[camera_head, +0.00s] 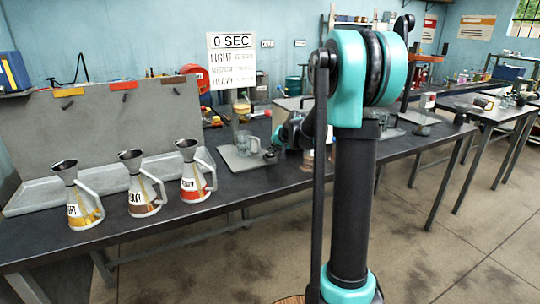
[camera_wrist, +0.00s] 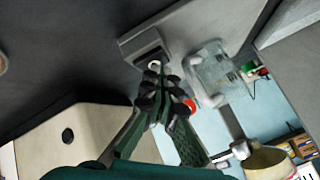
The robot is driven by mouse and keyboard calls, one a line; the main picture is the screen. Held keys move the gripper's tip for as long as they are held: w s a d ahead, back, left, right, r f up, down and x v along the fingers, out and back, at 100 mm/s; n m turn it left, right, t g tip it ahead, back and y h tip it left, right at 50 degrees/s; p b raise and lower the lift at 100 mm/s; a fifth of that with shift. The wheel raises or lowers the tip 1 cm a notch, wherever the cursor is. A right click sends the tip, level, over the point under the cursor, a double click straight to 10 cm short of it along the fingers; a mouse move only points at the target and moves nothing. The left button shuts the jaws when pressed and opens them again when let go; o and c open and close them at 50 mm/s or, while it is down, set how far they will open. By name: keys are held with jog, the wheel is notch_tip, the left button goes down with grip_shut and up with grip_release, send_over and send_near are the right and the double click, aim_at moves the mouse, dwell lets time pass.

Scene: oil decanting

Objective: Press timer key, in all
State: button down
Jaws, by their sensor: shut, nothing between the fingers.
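The timer appears in the wrist view as a small dark box (camera_wrist: 148,50) on a light grey plate (camera_wrist: 178,25). A small pale round key (camera_wrist: 155,65) shows at its near edge. My gripper (camera_wrist: 160,78) is shut and empty, with its fingertips right at the key; I cannot tell whether they touch it. In the head view my gripper (camera_head: 284,134) is at the bench, right of the plate (camera_head: 236,165) and partly hidden by my arm. A white sign (camera_head: 231,61) reads "0 SEC" above LIGHT, MEDIUM and HEAVY lines, whose values are too small to read.
A clear glass jug (camera_head: 247,144) stands on the plate beside my gripper; it also shows in the wrist view (camera_wrist: 218,72). Three labelled oil cans (camera_head: 83,205) stand at the left of the dark bench (camera_head: 215,215). A cream block (camera_wrist: 95,135) lies lower left in the wrist view.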

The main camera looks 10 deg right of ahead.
jog(key=shift+r, duration=0.85)
jog(key=shift+r, duration=2.5)
jog(key=s+d+f+n+g+h, duration=0.1)
jog(key=s+f, duration=0.5)
jog(key=s, duration=0.7)
jog(key=s+d+f+n+g+h, duration=0.1)
jog(key=s+f, duration=0.6)
jog(key=s, duration=0.7)
jog(key=s+d+f+n+g+h, duration=0.1)
jog(key=s+f, duration=0.6)
jog(key=s, duration=0.7)
jog(key=shift+d+f+n+g+h, duration=0.15)
jog(key=shift+d+n+g+h, duration=0.25)
jog(key=shift+n+g, duration=0.2)
